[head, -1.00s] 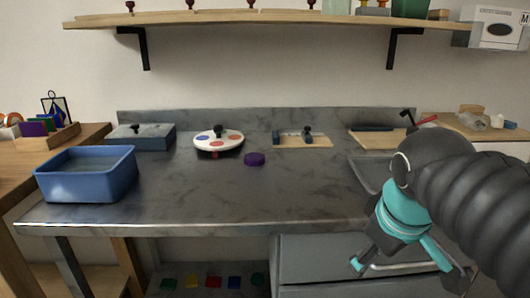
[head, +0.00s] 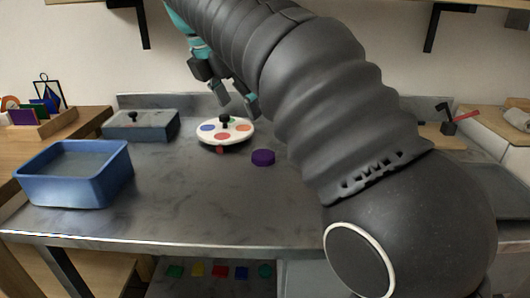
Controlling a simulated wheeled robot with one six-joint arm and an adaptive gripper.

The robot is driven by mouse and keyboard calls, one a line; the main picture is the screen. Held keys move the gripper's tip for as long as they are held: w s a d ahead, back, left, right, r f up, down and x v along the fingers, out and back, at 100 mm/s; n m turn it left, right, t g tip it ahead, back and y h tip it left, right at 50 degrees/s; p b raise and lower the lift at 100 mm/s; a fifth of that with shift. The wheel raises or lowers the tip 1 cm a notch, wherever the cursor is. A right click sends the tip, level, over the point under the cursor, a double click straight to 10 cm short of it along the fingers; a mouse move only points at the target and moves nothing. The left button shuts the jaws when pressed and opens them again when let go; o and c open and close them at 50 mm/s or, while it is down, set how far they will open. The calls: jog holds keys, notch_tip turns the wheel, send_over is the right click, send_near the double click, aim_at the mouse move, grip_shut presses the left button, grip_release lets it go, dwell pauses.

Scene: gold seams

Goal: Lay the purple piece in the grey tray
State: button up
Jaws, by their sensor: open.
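The purple piece (head: 263,157), a small flat round disc, lies on the dark stone-look counter right of the white round board. My gripper (head: 239,110) is at the upper middle, open and empty, with its fingers pointing down behind and above the white board, apart from the purple piece. A grey tray (head: 497,188) shows at the right edge, partly hidden behind my arm.
The white round board (head: 240,135) has coloured spots and a black knob. A blue bin (head: 78,172) stands at the left front, with a grey lidded box (head: 140,125) behind it. My arm hides the counter's right half. The counter's front middle is clear.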

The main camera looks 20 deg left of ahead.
aim_at(264, 154)
jog(key=b+x, duration=0.1)
jog(key=x, duration=0.5)
jog(key=b+x, duration=0.2)
jog(key=x, duration=0.5)
jog(key=shift+w+d+f+b, duration=0.2)
jog(key=shift+d+b, duration=0.05)
jog(key=shift+b, duration=0.05)
jog(key=c, duration=1.4)
jog(key=shift+r, duration=0.5)
jog(key=r, duration=0.1)
jog(key=r+p, duration=0.1)
jog(key=r, duration=0.2)
jog(key=shift+w+d+p, duration=0.1)
jog(key=shift+d+p, duration=0.2)
jog(key=w+d+r+p, duration=0.1)
jog(key=w+d+r, duration=0.3)
jog(key=d, duration=0.6)
notch_tip(264, 154, up, 2)
jog(key=shift+r, duration=0.1)
